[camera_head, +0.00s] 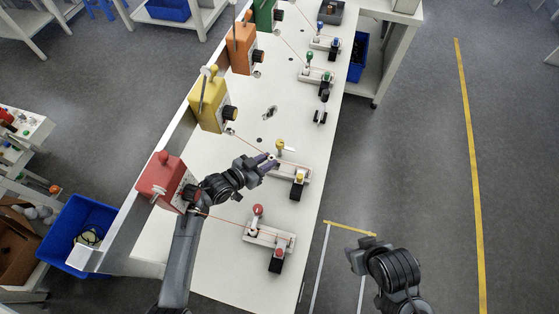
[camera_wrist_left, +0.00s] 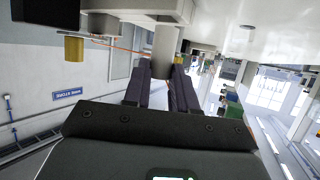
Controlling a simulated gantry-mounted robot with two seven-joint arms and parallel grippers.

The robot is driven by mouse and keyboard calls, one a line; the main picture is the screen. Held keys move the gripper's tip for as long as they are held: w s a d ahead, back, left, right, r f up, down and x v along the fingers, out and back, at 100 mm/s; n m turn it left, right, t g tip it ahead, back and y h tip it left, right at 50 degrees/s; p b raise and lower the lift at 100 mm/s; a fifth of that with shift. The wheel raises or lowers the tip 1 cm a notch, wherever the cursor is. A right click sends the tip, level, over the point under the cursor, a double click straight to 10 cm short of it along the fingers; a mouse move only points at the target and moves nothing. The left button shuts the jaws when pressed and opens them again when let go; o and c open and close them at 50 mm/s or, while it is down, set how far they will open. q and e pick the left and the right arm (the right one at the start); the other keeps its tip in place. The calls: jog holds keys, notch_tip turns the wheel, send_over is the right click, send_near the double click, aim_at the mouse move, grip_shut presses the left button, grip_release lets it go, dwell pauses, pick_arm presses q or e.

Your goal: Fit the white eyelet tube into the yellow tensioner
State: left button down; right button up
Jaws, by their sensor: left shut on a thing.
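The yellow tensioner (camera_head: 210,100) is a box on the table's left edge, with a dark knob and a thin line running from it to a pale block (camera_head: 284,171) with yellow parts. My left gripper (camera_head: 271,160) is at the left end of this block. In the left wrist view, its dark fingers (camera_wrist_left: 162,85) are shut on a pale upright cylinder, apparently the white eyelet tube (camera_wrist_left: 163,60). The cylinder's far end is against or close to a pale fixture; I cannot tell if it is seated. My right gripper (camera_head: 357,256) is off the table's right side, its jaws unclear.
A red box (camera_head: 165,180) and an orange box (camera_head: 241,48) flank the yellow one. A red-marked block (camera_head: 269,236) lies nearer and a green-marked one (camera_head: 316,75) farther. Thin taut lines cross the white table (camera_head: 225,235). The floor at right is open.

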pick_arm(q)
jog(key=shift+w+d+f, duration=0.1)
jog(key=shift+d+f, duration=0.05)
jog(key=shift+d, duration=0.2)
jog(key=shift+d+f+g, duration=0.15)
jog(key=shift+f+g, duration=0.15)
jog(key=shift+d+f, duration=0.1)
jog(key=shift+f, duration=1.15)
jog(key=c, duration=0.9)
grip_release()
